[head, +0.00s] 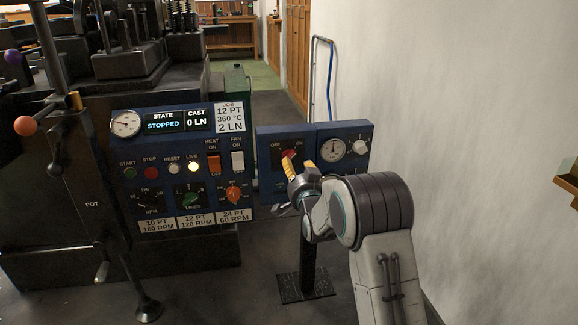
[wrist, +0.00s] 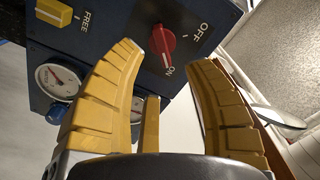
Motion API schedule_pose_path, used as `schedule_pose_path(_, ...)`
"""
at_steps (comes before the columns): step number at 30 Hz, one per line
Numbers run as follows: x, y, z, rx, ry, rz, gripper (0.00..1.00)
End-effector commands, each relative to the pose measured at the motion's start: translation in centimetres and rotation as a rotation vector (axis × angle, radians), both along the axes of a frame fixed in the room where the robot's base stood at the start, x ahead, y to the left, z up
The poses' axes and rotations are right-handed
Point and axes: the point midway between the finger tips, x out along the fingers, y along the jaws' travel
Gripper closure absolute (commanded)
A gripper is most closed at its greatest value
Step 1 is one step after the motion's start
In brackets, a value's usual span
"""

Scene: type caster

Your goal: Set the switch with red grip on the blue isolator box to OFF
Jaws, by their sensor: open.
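The switch with red grip (head: 289,155) is on the left face of the blue isolator box (head: 263,160). In the wrist view the red grip (wrist: 163,46) is seen face on, with OFF and ON printed beside it. One end of its long handle lies by the ON mark. My gripper (head: 298,167) is open in front of the box, its yellow fingers close to the switch in the head view. In the wrist view the red grip shows between and beyond the fingertips (wrist: 165,55). Contact cannot be told.
The wrist view shows a yellow switch (wrist: 54,11) marked FREE and a gauge (wrist: 58,80). The machine's control panel (head: 180,170) stands left. A pale wall (head: 450,120) is right.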

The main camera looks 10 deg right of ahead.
Motion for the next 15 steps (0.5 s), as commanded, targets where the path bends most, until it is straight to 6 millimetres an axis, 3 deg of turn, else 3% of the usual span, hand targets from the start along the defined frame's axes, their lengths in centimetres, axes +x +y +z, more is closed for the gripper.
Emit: schedule_pose_path(15,4.7,0.0,-0.1,-0.001,-0.001,0.001,0.54)
